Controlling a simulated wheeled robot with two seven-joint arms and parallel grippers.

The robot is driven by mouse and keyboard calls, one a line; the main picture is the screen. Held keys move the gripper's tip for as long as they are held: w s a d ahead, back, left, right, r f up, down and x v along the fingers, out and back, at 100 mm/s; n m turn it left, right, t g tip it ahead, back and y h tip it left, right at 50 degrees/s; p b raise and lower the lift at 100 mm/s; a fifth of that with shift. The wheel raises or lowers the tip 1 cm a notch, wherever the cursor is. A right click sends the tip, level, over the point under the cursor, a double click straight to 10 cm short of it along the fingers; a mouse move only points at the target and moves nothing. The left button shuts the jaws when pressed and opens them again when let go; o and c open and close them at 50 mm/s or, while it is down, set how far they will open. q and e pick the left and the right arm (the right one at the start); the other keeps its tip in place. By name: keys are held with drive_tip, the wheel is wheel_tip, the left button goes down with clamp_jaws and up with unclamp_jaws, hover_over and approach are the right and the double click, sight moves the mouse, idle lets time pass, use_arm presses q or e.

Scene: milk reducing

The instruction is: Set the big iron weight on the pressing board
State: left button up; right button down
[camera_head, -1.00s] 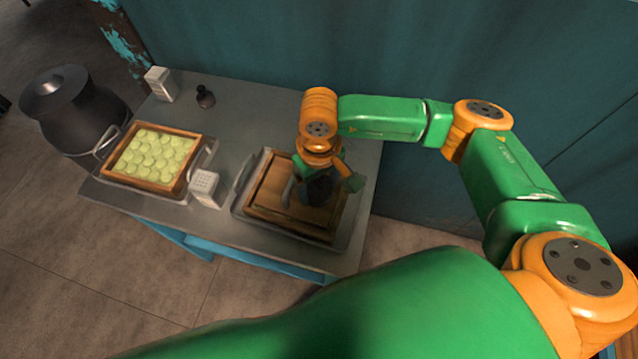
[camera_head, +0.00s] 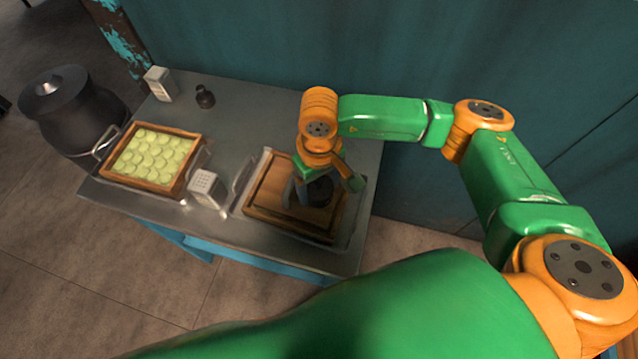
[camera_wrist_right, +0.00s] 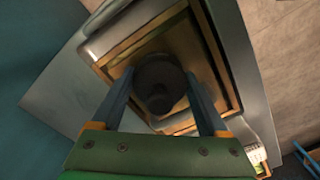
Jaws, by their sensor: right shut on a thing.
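The big iron weight (camera_head: 320,190) is dark and round, partly hidden behind my right gripper in the head view. In the right wrist view the weight (camera_wrist_right: 159,82) sits between the two fingers, its knob toward the camera. My right gripper (camera_head: 312,192) is shut on the weight, over the wooden pressing board (camera_head: 270,190). The board also shows around the weight in the right wrist view (camera_wrist_right: 125,57). The board lies in a metal tray (camera_head: 243,206). Whether the weight touches the board I cannot tell. My left gripper is not in view.
A wooden frame of round pale-green pieces (camera_head: 150,184) sits in another tray on the left of the metal table (camera_head: 235,120). A white box grater (camera_head: 206,188) stands between the trays. A white box (camera_head: 158,83), a small dark weight (camera_head: 205,97) and a dark pot (camera_head: 70,105) are farther left.

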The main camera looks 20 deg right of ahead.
sight(319, 180)
idle(0.6)
drive_tip(key=shift+c, duration=0.2)
unclamp_jaws()
drive_tip(key=shift+o, duration=0.2)
drive_tip(key=shift+s, duration=0.1)
drive_tip(key=shift+r+p, duration=1.6)
drive_tip(key=shift+r, duration=1.9)
drive_tip(key=shift+f, duration=0.1)
